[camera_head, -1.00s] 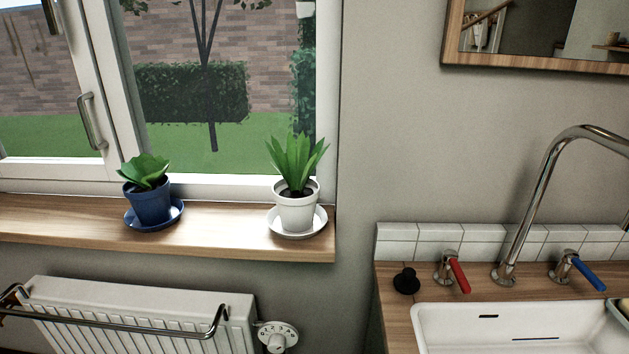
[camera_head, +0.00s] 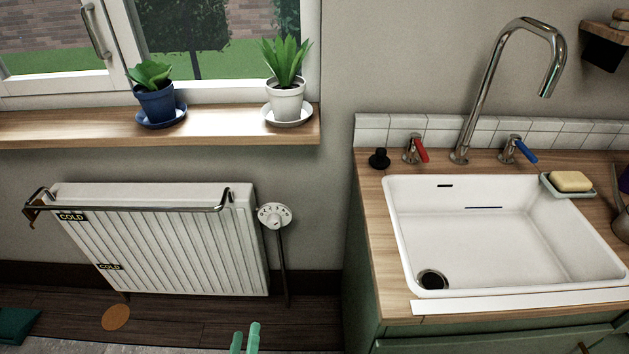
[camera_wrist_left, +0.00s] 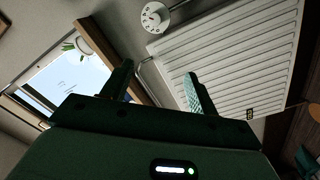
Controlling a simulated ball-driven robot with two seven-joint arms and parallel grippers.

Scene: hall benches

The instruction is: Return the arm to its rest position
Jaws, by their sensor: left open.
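My left gripper (camera_head: 246,338) shows as two green fingertips at the bottom edge of the head view, in front of the floor below the radiator. In the left wrist view its two fingers (camera_wrist_left: 158,85) stand apart with nothing between them. The rest of the left arm is out of the head view. My right gripper is in neither view.
A white radiator (camera_head: 165,240) with a towel rail is on the wall under the wooden sill (camera_head: 60,128). The sill bears a blue pot (camera_head: 156,103) and a white pot (camera_head: 286,100). A counter with a white sink (camera_head: 480,240) and tap stands at right.

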